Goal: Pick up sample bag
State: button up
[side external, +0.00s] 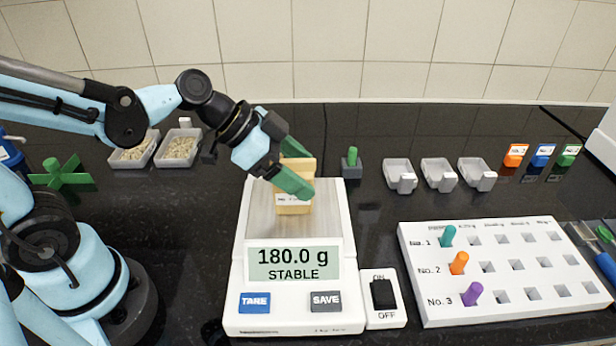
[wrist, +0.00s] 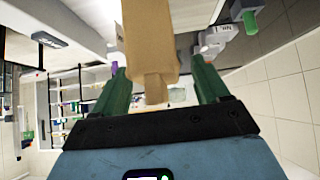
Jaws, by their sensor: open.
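The sample bag (side external: 295,205) is a tan, upright packet with a small white label, standing on the metal pan of the white scale (side external: 340,235). The scale display reads 180.0 g STABLE. My gripper (side external: 298,180) has green fingers and is at the bag's upper part, with one finger in front of it. In the wrist view the bag (wrist: 150,40) lies between the two open green fingers (wrist: 162,85), with a visible gap on each side.
An ON/OFF switch box (side external: 385,318) sits right of the scale. A white peg board (side external: 510,285) with coloured pegs lies further right. Several small white scoops (side external: 438,172) and a green-knobbed block (side external: 351,165) stand behind. Two trays of grains (side external: 178,148) are at back left.

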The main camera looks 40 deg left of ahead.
jog(key=shift+w+d+f, duration=0.2)
jog(key=shift+f, duration=0.1)
jog(key=c, duration=1.3)
jog(key=shift+o, duration=0.2)
jog(key=shift+r, duration=0.1)
